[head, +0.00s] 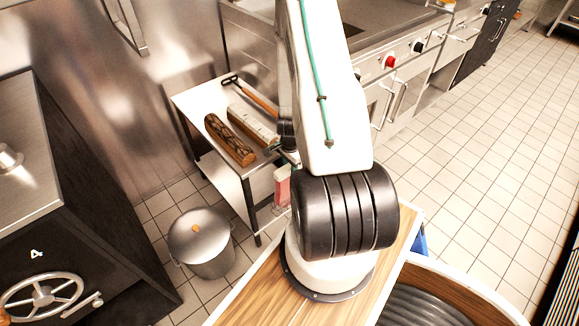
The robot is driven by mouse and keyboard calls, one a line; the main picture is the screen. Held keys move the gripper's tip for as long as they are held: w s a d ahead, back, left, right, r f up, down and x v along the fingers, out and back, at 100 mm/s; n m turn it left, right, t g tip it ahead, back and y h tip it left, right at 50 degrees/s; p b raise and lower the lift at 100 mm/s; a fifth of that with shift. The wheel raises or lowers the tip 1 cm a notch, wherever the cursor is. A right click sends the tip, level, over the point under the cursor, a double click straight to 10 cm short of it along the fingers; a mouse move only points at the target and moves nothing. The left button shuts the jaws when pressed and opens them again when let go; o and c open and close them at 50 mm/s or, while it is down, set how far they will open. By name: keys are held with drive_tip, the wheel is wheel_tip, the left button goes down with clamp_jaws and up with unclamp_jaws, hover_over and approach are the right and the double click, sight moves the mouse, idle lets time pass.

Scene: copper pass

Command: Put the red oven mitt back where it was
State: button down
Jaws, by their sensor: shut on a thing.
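A dark-striped brown roll (230,140), a pale long block (252,125) and a wooden-handled tool (252,96) lie on the small table. A lidded metal pot (203,250) stands on the floor. A range (395,62) stands behind; tiled floor at right is clear.

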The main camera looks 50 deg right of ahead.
drive_tip(key=shift+f, duration=0.15)
drive_tip(key=c, duration=1)
unclamp_jaws()
